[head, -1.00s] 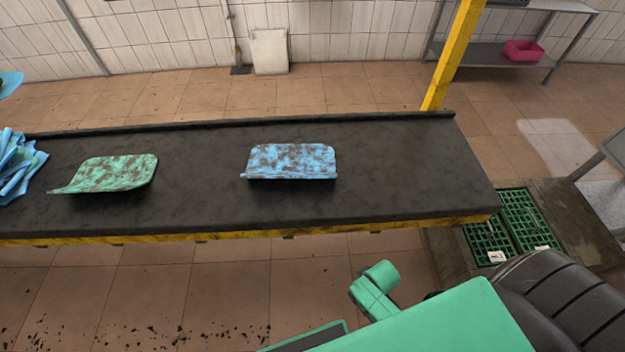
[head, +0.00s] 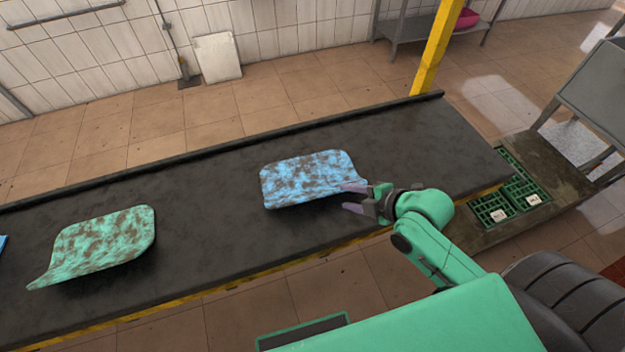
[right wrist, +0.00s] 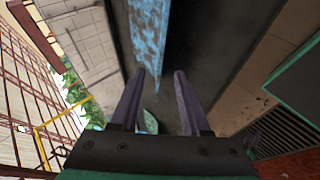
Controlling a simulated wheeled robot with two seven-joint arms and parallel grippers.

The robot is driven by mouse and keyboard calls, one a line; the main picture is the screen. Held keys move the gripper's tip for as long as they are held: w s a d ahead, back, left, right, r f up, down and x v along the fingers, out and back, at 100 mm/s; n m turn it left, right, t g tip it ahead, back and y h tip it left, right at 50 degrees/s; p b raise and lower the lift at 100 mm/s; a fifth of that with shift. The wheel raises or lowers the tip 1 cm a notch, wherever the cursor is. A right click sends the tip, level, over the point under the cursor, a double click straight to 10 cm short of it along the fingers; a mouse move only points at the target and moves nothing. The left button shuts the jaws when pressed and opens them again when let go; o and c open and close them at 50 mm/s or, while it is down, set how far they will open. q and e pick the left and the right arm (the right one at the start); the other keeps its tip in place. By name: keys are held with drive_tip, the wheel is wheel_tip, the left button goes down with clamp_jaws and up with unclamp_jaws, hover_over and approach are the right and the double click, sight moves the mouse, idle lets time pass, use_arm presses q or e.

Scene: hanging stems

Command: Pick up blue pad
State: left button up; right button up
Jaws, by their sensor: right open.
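The blue pad (head: 308,178), mottled with brown stains, lies on the dark conveyor belt. My right gripper (head: 354,199) is open at the pad's right end, with its fingers pointing left. In the head view one finger overlaps the pad's right edge and the other is just in front of it. In the right wrist view the blue pad (right wrist: 150,45) shows edge-on ahead of and between the open fingers (right wrist: 157,100). I cannot tell whether a finger touches it. My left gripper is not in view.
A stained green pad (head: 98,243) with a curled corner lies on the belt (head: 210,235) to the left. A yellow post (head: 437,50) stands behind the belt's far edge. Green crates (head: 508,200) sit beyond its right end. The belt between the pads is clear.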

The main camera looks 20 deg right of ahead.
approach(319, 190)
drive_tip(key=x, duration=0.5)
drive_tip(key=shift+s+a+r+p, duration=0.1)
drive_tip(key=shift+a+p, duration=0.05)
drive_tip(key=shift+p, duration=0.25)
drive_tip(key=p+x, duration=0.1)
drive_tip(key=x, duration=0.3)
drive_tip(key=shift+f, duration=0.35)
drive_tip(key=shift+w+a+f, duration=0.25)
drive_tip(key=shift+w+f, duration=0.05)
drive_tip(key=shift+w, duration=0.1)
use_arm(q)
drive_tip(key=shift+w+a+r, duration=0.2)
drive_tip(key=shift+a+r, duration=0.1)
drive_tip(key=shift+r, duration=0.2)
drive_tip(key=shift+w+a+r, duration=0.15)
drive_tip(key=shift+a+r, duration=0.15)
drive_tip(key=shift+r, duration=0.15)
use_arm(e)
drive_tip(key=shift+s+d+r, duration=0.1)
clamp_jaws()
